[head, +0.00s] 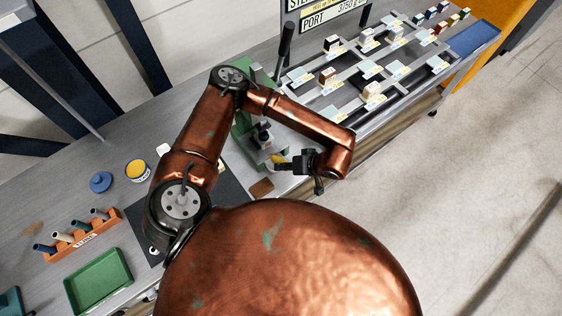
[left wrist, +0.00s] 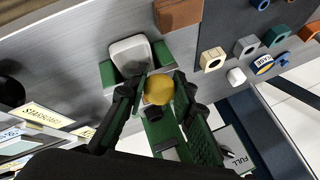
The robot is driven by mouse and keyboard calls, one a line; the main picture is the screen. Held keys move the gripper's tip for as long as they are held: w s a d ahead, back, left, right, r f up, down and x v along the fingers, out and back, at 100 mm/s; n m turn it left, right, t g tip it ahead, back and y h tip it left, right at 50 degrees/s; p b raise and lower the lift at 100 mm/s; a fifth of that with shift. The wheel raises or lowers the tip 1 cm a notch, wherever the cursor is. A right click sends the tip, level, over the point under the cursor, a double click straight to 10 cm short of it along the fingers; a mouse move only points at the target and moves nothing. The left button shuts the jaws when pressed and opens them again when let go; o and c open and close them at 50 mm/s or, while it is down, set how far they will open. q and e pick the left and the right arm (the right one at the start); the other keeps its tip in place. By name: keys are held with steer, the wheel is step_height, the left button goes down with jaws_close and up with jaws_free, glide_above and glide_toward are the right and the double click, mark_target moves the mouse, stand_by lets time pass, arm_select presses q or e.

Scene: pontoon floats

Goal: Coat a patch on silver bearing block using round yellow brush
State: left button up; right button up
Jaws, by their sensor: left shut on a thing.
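My left gripper (head: 305,162) is at the front edge of the bench in the head view, its arm reaching over from the left. It is shut on the round yellow brush (head: 279,159). In the left wrist view the brush's round yellow end (left wrist: 158,88) sits between the fingers. The silver bearing block (left wrist: 131,52) is held in a green fixture (left wrist: 107,75), just beyond the brush in that view. In the head view the silver block (head: 258,153) is beside the brush; whether they touch I cannot tell. My right gripper is not in view.
An open yellow tin (head: 137,170) and a blue lid (head: 101,181) stand on the left of the bench. An orange rack (head: 82,236) and a green tray (head: 99,280) are further left. A brown block (head: 262,187) lies near the fixture. Labelled trays (head: 350,90) fill the right.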

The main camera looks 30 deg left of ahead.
arm_select(q)
steer(key=shift+s+d, duration=0.35)
steer(key=shift+d, duration=0.55)
steer(key=s+d+b, duration=0.2)
steer(key=d, duration=0.1)
steer(key=shift+s+d, duration=0.1)
